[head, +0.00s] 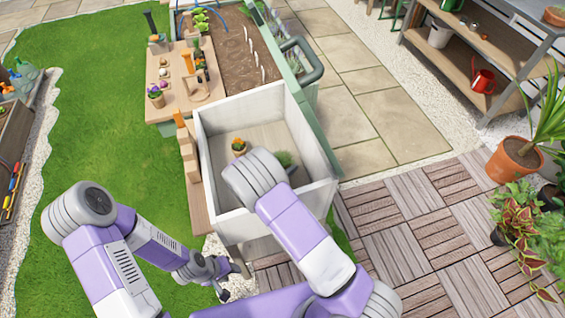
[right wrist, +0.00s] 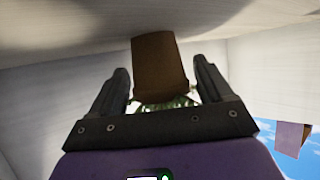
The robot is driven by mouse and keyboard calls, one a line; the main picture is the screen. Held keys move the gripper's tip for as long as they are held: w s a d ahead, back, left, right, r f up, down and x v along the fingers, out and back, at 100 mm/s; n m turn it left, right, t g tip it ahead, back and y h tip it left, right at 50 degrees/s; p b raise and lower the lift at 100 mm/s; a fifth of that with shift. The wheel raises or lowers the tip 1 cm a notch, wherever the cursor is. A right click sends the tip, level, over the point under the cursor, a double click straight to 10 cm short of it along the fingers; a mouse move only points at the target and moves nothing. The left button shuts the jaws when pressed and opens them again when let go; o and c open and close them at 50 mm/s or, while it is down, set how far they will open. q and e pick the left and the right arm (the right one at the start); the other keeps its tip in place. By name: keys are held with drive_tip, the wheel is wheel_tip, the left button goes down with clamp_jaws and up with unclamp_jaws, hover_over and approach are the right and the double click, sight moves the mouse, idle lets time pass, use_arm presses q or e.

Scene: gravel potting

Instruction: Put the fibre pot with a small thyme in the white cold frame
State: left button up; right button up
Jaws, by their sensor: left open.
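The white cold frame (head: 318,150) is an open box in the middle of the head view. Inside it, a leafy green plant (head: 284,159) shows beside my right wrist; its pot is hidden there. In the right wrist view, a plain brown fibre pot (right wrist: 160,65) with green leaves appears upside down against the pale floor of the frame. My right gripper (right wrist: 161,88) has its fingers either side of the pot, with narrow gaps showing. In the head view my right arm hides that gripper. My left gripper (head: 222,280) is open and empty, low outside the frame.
A small orange-brown pot with a plant (head: 239,147) also stands in the cold frame, left of the green plant. A wooden bench (head: 172,106) with small pots and a raised soil bed (head: 238,65) lie behind. The frame's walls surround my right wrist.

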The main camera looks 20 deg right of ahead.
drive_tip(key=shift+o, duration=0.7)
drive_tip(key=shift+r, duration=0.3)
drive_tip(key=p+v, duration=0.4)
drive_tip(key=v, duration=0.7)
drive_tip(key=shift+s+a+r, duration=0.15)
drive_tip(key=shift+s+a, duration=0.15)
drive_tip(key=shift+a, duration=0.05)
